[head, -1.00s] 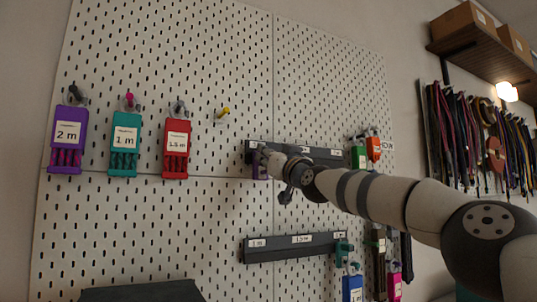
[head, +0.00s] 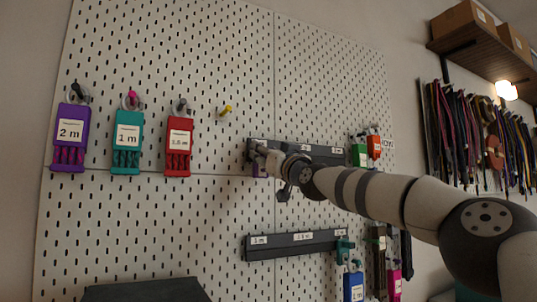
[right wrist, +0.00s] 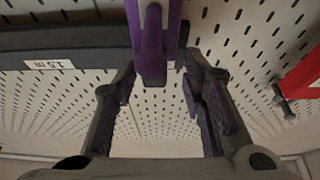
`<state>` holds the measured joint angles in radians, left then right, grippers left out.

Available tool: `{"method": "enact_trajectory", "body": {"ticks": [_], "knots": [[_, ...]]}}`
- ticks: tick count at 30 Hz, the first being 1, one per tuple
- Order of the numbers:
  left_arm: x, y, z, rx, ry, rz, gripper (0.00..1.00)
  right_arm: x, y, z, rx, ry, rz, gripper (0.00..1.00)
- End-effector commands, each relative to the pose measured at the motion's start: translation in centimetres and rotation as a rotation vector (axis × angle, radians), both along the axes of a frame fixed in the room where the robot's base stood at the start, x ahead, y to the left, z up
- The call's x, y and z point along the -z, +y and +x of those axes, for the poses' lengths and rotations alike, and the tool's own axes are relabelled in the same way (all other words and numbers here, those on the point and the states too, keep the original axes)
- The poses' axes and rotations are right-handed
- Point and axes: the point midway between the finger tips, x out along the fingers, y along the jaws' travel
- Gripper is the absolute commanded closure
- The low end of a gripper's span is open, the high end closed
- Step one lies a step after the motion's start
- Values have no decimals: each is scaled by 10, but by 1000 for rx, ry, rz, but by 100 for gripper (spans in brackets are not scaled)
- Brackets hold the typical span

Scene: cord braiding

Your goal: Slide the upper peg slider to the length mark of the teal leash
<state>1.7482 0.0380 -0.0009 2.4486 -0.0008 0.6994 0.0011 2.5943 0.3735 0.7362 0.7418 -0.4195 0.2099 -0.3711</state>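The dark upper rail (head: 320,152) on the pegboard has white length labels. Its purple slider (head: 259,170) is near the left end, mostly hidden behind my right gripper (head: 264,155). In the right wrist view the purple slider (right wrist: 150,45) stands between the fingertips of my right gripper (right wrist: 160,72). The fingers are open, with visible room beside the slider. An upside-down 1.5 m label (right wrist: 58,64) shows on the rail there. The teal leash card (head: 127,140) hangs at left and reads 1 m. My left gripper is not in view.
A lower rail (head: 285,246) carries a teal slider (head: 343,248) at its right end. A purple 2 m card (head: 70,135) and a red 1.5 m card (head: 178,145) flank the teal card. A yellow peg (head: 225,111) is empty. Green and orange tags (head: 374,147) hang right of the upper rail.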

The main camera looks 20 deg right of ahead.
Motion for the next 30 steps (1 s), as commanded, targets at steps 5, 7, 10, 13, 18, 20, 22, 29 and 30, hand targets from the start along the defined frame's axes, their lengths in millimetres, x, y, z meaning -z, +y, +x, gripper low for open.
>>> {"method": "enact_trajectory", "body": {"ticks": [5, 7, 10, 13, 18, 20, 22, 29, 30], "knots": [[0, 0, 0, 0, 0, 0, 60, 1, 2, -13, -5, -5, -7, 62], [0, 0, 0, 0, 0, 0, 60, 6, 0, -23, -4, -3, -5, 62], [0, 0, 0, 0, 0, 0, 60, 15, -3, -41, -2, 0, 0, 62], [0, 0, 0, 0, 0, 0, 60, 24, -6, -61, -1, 0, 4, 62], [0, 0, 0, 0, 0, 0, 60, 41, -9, -90, -3, 5, 14, 62], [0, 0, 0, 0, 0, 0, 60, 44, -9, -97, -1, 5, 13, 62], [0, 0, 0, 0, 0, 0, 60, 46, -8, -103, -3, 4, 9, 62], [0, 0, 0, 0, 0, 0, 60, 46, -8, -110, -1, 0, 0, 62], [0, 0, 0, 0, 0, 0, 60, 46, -8, -110, -1, 0, 0, 62]]}}
